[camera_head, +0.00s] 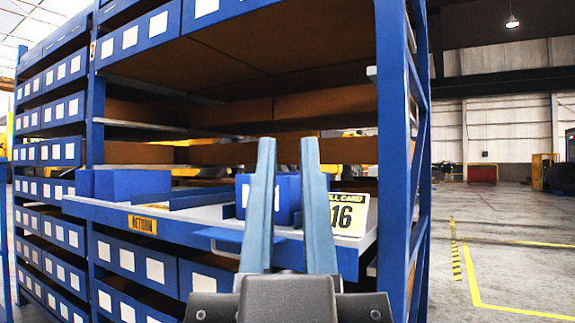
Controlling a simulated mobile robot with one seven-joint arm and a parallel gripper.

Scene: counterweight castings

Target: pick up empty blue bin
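My gripper (288,143) points forward into the rack, its two grey-blue fingers apart with nothing between them. Behind the fingers a blue bin (289,198) stands on the pull-out shelf (185,219); the fingers partly cover it, and a white label shows on its left part. Its inside is hidden, so I cannot tell if it is empty. Another blue bin or block (133,184) stands at the left end of the same shelf, with low blue pieces beside it. The fingers appear in front of the bin; I cannot tell the distance.
A white and yellow card (349,214) reading 16 stands right of the bin. The blue rack post (392,130) stands close on the right. Rows of labelled blue bins (140,262) fill the rack. Open floor lies right.

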